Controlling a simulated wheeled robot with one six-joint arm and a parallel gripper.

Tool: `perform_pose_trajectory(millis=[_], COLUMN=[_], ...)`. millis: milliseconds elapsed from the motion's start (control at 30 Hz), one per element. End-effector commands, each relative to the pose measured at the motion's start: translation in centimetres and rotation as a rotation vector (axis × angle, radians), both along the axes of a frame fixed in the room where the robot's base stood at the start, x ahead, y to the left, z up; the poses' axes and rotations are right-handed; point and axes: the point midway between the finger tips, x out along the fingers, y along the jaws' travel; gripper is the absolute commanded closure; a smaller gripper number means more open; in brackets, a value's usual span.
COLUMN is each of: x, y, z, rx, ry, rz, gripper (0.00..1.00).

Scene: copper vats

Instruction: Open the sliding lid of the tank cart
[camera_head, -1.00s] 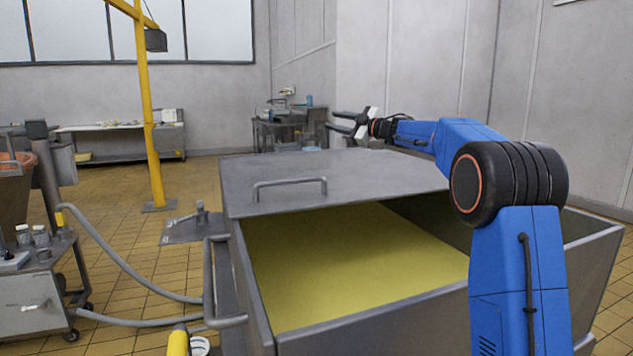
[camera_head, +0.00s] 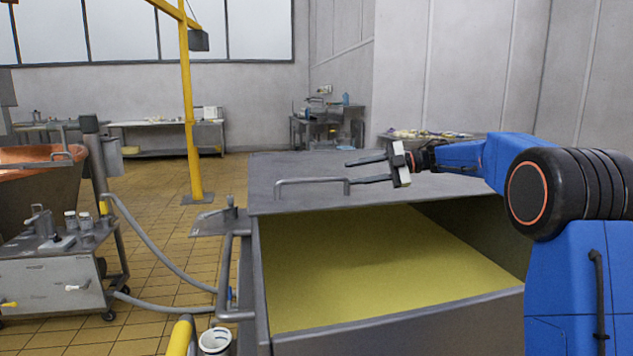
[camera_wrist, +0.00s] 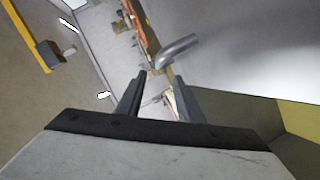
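The tank cart (camera_head: 400,318) is a grey metal box, open at its near part, with a flat yellow surface (camera_head: 380,260) inside. Its grey sliding lid (camera_head: 420,187) covers the far part. A bar handle (camera_head: 312,181) stands up near the lid's front left edge. My gripper (camera_head: 350,172) is open and empty above the lid, at the right end of the handle. One finger overlaps the handle's end in the picture; I cannot tell whether they touch. In the wrist view, the bent handle (camera_wrist: 178,48) shows just beyond the fingertips (camera_wrist: 155,78), not clearly between them.
A small metal cart (camera_head: 60,275) with bottles and a copper vat (camera_head: 30,190) stand at the left. A hose (camera_head: 155,250) runs to the tank cart. A yellow post (camera_head: 188,120) stands behind. A white bucket (camera_head: 215,342) sits at the cart's near left.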

Motion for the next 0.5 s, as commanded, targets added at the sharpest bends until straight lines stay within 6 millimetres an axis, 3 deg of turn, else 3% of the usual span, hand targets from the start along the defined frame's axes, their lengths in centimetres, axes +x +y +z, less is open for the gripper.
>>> perform_pose_trajectory(millis=[500], x=[0.4], y=[9.0], z=[-2.0], rx=[0.000], ry=[0.001], rz=[0.001], gripper=[0.66])
